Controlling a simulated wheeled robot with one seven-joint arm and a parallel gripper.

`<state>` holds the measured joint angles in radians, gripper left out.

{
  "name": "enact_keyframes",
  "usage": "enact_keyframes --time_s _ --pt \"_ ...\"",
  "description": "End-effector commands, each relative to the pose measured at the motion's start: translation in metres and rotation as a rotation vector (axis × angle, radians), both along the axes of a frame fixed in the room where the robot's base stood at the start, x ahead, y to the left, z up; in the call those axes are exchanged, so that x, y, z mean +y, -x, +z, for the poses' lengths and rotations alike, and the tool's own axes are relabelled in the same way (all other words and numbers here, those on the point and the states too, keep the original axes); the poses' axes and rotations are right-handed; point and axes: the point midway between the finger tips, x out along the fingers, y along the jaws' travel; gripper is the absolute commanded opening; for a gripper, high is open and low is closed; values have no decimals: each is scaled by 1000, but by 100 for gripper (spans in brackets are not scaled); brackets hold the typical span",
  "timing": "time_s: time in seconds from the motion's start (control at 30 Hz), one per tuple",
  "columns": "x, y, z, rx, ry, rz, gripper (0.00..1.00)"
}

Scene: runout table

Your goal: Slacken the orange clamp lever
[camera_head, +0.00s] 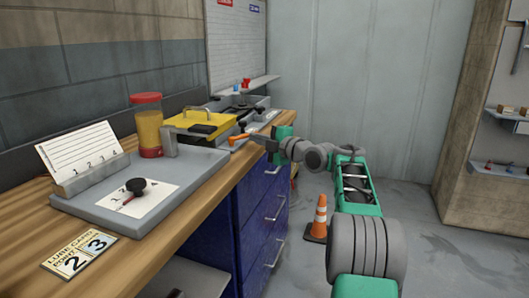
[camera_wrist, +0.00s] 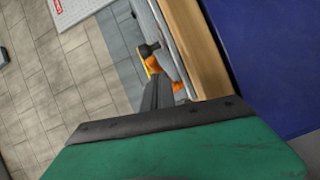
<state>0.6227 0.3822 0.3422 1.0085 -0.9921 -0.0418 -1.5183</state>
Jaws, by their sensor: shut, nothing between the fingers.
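The orange clamp lever (camera_head: 238,138) sticks out at the front of the metal fixture beside the yellow block, near the bench's front edge. In the wrist view an orange part of the lever (camera_wrist: 152,63) shows just beyond the fingertips, with a second orange patch below it. My gripper (camera_head: 262,137) reaches in from the right at the bench edge, close to the lever. Its fingers (camera_wrist: 158,90) are shut with nothing between them. I cannot tell whether they touch the lever.
The wooden bench (camera_head: 180,232) carries a grey plate (camera_head: 80,205) with a black knob, a red-lidded yellow jar (camera_head: 148,125) and a card holder (camera_head: 92,175). Blue drawers (camera_head: 262,215) stand below. An orange cone (camera_head: 319,215) stands on the floor beside my arm.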

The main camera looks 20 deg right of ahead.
Motion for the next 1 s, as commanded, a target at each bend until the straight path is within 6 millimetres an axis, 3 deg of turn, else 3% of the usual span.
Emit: enact_keyframes --time_s 0.4,1.0 --pt "-4 -25 0 0 -1 11 0" --pt "-7 -33 0 0 0 9 0"
